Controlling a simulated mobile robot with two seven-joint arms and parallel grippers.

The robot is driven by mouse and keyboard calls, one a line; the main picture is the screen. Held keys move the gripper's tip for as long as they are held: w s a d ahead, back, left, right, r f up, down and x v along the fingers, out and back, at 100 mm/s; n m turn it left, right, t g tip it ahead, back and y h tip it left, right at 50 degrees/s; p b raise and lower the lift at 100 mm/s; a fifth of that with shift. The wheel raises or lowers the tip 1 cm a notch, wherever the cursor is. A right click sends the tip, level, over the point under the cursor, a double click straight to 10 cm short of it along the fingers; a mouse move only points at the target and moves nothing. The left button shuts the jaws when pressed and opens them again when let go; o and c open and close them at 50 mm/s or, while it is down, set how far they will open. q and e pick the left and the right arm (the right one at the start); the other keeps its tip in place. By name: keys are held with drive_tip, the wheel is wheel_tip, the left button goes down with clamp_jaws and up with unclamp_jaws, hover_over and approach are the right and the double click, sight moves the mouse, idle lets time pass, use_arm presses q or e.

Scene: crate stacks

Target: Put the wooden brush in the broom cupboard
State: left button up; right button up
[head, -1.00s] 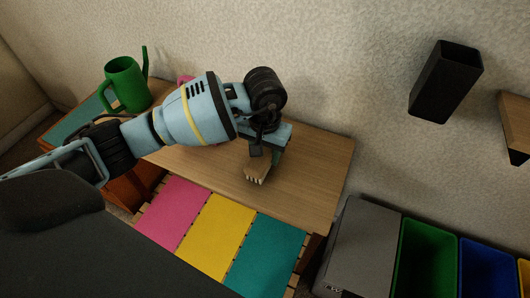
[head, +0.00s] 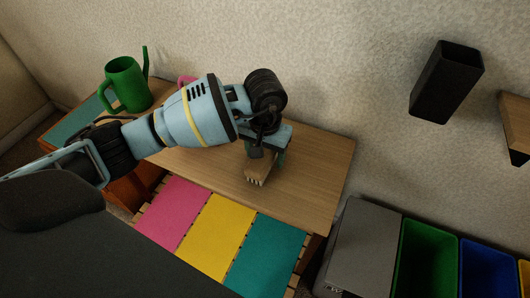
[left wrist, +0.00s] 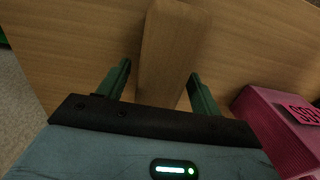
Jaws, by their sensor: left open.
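The wooden brush (head: 260,170) lies on the wooden table top, its bristles showing at the near end. In the left wrist view its plain wooden body (left wrist: 170,55) runs between my two green fingers. My left gripper (head: 266,156) is open, with one finger on each side of the brush and a gap to each; it also shows in the left wrist view (left wrist: 161,85). The arm hides part of the brush in the head view. I cannot make out which thing is the broom cupboard. My right gripper is not in view.
Pink, yellow and teal panels (head: 215,228) lie along the front. A grey box (head: 365,245) and coloured bins (head: 427,255) stand right. A black holder (head: 445,80) hangs on the wall.

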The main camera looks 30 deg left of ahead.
sight(266, 150)
use_arm(q)
wheel_tip(266, 150, up, 11)
drive_tip(key=shift+f+p, duration=0.2)
drive_tip(key=shift+p, duration=0.5)
drive_tip(key=shift+r, duration=0.75)
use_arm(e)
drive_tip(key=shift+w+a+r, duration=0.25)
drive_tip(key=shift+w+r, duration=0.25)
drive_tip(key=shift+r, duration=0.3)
use_arm(q)
drive_tip(key=shift+d, duration=0.1)
